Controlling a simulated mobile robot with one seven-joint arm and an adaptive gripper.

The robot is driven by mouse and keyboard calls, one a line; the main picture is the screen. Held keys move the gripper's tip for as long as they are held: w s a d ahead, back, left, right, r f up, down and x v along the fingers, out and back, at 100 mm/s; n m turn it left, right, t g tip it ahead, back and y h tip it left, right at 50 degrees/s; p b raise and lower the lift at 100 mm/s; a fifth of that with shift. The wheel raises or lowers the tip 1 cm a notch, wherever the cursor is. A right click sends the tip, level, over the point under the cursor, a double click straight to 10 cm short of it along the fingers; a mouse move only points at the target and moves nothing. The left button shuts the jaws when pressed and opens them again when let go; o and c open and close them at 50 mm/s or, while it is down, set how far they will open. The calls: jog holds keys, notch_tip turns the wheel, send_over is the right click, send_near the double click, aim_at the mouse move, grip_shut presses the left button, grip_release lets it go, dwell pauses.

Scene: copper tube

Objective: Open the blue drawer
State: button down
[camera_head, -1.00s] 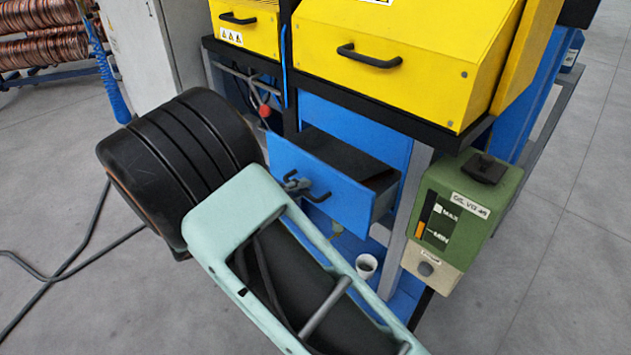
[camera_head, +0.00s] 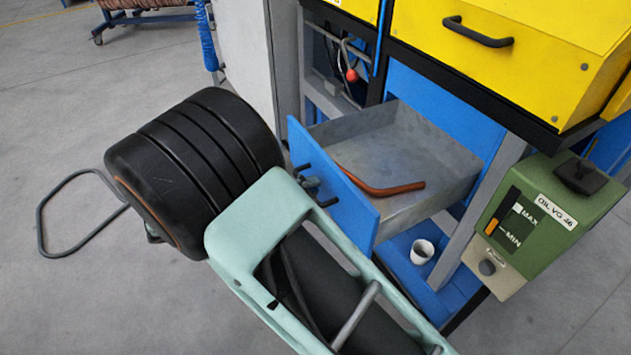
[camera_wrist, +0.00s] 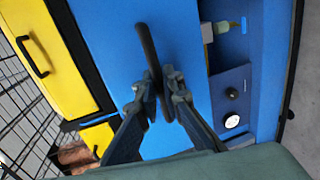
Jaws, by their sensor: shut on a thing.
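The blue drawer (camera_head: 350,206) is pulled well out below the yellow machine, and its grey inside shows. A bent copper tube (camera_head: 390,189) lies in it, partly behind the front panel. My gripper (camera_head: 310,182) is at the black drawer handle (camera_head: 328,202), partly hidden by my arm. In the wrist view, the blue drawer front (camera_wrist: 100,25) fills the upper middle. The fingers of my gripper (camera_wrist: 158,84) are shut around the black handle (camera_wrist: 146,45), one on each side.
A green oil box (camera_head: 535,215) hangs right of the drawer. A white cup (camera_head: 422,251) stands on the blue shelf (camera_head: 405,268) below. The yellow machine (camera_head: 540,50) overhangs behind. Grey floor (camera_head: 70,300) is free at left, with a dark cable (camera_head: 45,225).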

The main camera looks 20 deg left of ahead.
jog(key=shift+a, duration=0.1)
jog(key=c, duration=2.1)
grip_release()
jog(key=shift+s, duration=0.1)
jog(key=v, duration=1.2)
